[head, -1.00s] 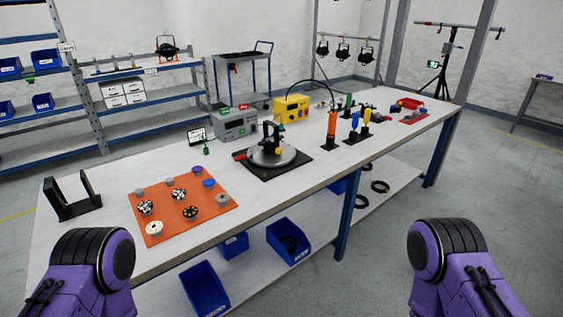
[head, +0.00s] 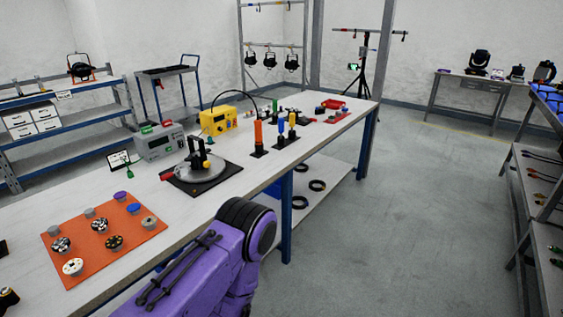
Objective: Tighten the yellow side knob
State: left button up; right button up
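On the long white table, a black clamp-like fixture (head: 200,152) stands upright on a round grey plate (head: 187,178) over a black mat. A small yellow knob (head: 207,164) shows low on the fixture's right side. It is too small to tell how far it is screwed in. Neither gripper shows. A purple and black part of one of my arms (head: 215,262) is in front of the table's near edge, well apart from the fixture.
An orange mat (head: 150,235) with several round parts lies nearer on the table. A grey box (head: 160,145) and a yellow box (head: 218,121) stand behind the fixture. Open floor (head: 400,220) lies right of the table.

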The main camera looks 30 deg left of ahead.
aim_at(195, 157)
jog(key=z, duration=0.2)
jog(key=i, duration=1.15)
jog(key=u, duration=1.1)
